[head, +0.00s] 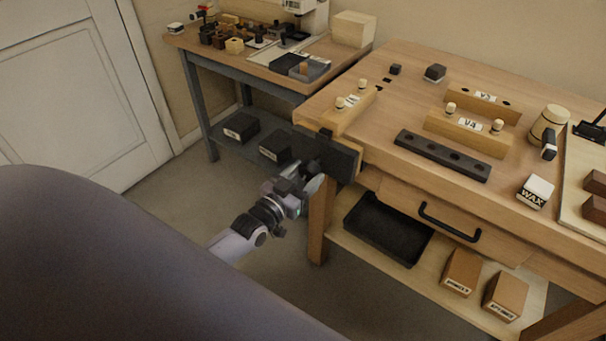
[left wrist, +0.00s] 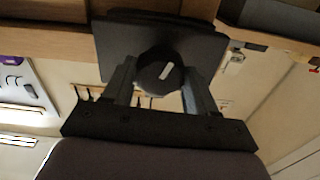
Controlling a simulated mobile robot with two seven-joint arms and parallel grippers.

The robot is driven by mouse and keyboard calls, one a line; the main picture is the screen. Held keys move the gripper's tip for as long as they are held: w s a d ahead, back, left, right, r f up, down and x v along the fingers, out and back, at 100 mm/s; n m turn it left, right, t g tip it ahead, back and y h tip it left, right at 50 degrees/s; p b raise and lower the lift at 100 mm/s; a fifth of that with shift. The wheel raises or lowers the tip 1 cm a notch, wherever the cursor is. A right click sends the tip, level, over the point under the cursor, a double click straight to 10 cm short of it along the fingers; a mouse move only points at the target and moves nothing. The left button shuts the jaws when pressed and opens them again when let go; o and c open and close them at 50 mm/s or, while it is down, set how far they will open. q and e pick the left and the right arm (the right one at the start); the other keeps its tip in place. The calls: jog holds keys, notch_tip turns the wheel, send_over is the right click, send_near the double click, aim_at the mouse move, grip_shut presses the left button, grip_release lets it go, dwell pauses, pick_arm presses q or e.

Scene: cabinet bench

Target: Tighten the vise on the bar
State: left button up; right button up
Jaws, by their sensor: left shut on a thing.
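The vise (head: 343,160) is a dark plate-like jaw on the front left corner of the wooden bench. Its round black knob (left wrist: 153,72), with a white mark on its face, shows in the left wrist view in front of the dark jaw plate (left wrist: 205,48). My left gripper (head: 304,180) is at the vise's front, with its fingers (left wrist: 158,88) on both sides of the knob, shut on it. A wooden block with light pegs (head: 349,112) lies on the bench just behind the vise. I cannot clearly tell a bar between the jaws. My right gripper is not in view.
A dark strip with holes (head: 441,156), the V4 block (head: 468,134) and a wax box (head: 535,191) are on the bench. A drawer handle (head: 449,223) sticks out in front. A black tray (head: 388,228) sits on the lower shelf. A side table (head: 262,75) stands behind left.

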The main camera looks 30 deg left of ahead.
pick_arm(q)
jog(key=shift+m, duration=0.6)
jog(key=shift+m+p, duration=0.3)
jog(key=shift+m, duration=0.3)
jog(key=o, duration=0.9)
